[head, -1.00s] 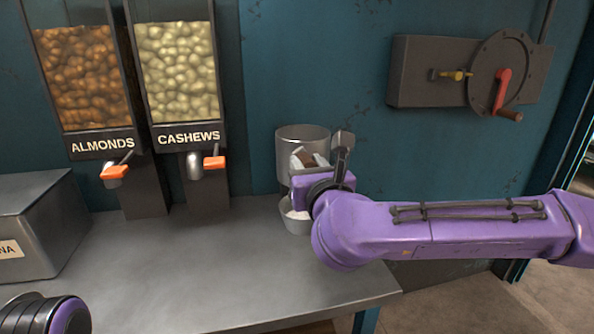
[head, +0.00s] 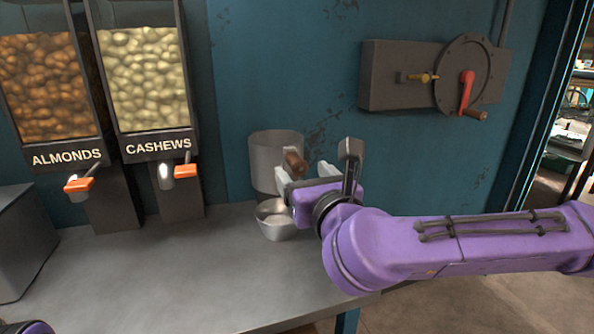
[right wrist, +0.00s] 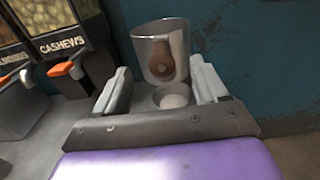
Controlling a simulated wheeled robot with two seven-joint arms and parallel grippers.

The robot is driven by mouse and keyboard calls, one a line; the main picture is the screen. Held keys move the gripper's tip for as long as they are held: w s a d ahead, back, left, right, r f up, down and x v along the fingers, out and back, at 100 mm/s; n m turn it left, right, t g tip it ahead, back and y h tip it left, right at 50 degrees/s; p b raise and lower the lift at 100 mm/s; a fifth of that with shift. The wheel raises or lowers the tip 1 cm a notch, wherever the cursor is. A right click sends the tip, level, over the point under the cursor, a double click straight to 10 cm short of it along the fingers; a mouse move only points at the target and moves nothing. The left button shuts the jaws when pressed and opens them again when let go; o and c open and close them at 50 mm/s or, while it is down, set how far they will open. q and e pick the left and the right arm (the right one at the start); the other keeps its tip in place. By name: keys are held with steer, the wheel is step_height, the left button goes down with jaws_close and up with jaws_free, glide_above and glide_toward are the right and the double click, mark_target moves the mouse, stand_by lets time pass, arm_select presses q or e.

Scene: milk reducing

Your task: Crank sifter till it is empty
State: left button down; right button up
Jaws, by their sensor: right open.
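The sifter (head: 268,160) is a grey metal cylinder against the teal wall, with a brown wooden crank knob (head: 295,162) on its near side. In the right wrist view the sifter (right wrist: 150,37) and its knob (right wrist: 160,60) stand just beyond the fingers. A small metal bowl (head: 275,232) with white powder sits below and in front of the sifter; it also shows in the right wrist view (right wrist: 172,97). My right gripper (head: 306,174) is open, its pale fingers apart on either side of the knob's line and not closed on it. My left gripper is not in view.
Dispensers of almonds (head: 50,90) and cashews (head: 145,80) with orange levers stand on the left of the metal counter (head: 150,275). A grey box (head: 20,240) is at the far left. A wall box with a red crank (head: 466,90) hangs at the right. The front counter is clear.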

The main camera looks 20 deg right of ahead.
steer(key=s+b, duration=0.1)
steer(key=s, duration=0.6)
steer(key=shift+d+b, duration=0.15)
steer(key=shift+b, duration=0.2)
